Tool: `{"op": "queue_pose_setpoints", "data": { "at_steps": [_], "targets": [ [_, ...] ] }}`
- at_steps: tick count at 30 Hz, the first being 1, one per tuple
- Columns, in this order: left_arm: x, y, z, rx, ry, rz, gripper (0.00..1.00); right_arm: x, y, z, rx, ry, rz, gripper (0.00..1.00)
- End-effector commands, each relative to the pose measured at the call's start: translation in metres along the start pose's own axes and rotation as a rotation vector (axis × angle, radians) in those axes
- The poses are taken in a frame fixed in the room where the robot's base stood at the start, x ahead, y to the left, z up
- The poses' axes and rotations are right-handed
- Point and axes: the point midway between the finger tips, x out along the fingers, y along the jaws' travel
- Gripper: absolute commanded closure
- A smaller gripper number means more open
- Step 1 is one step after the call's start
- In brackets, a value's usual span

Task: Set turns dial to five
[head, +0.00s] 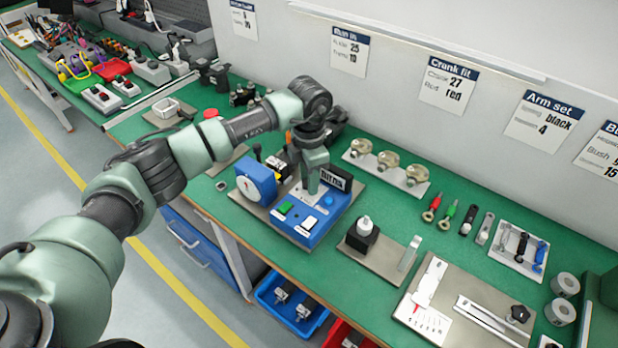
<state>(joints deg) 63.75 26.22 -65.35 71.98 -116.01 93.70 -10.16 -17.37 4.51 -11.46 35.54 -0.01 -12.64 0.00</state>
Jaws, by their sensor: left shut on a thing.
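The blue control box (325,224) stands on a grey base plate on the green bench. It has a round gauge with a white face (250,187) at its left end, a green button (284,207), a white button (309,222) and a black label plate (336,178) whose lettering is hard to read. My left gripper (310,188) points down onto the box top, in front of the label plate, and is shut on the turns dial. The jaws hide the dial, so its setting cannot be read. My right gripper is not in view.
A plate with several brass-coloured knobs (388,160) lies behind the box to the right. A black block with a white knob (362,238) stands on a plate to the right. Blue bin (265,293) below the bench edge.

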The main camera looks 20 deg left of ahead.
Motion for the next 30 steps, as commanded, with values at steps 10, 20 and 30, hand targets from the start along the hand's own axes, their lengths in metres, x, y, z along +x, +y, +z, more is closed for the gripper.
{"op": "queue_pose_setpoints", "data": {
  "at_steps": [10,20,30],
  "targets": [
    [0.000,0.001,0.000,-0.088,0.000,0.002,1.00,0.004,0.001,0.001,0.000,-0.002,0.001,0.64],
    [0.000,0.001,0.000,-0.356,-0.001,0.002,1.00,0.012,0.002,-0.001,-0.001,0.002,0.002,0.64],
    [-0.001,0.001,0.000,-0.679,-0.002,0.003,1.00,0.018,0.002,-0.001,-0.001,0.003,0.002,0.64]
  ]
}}
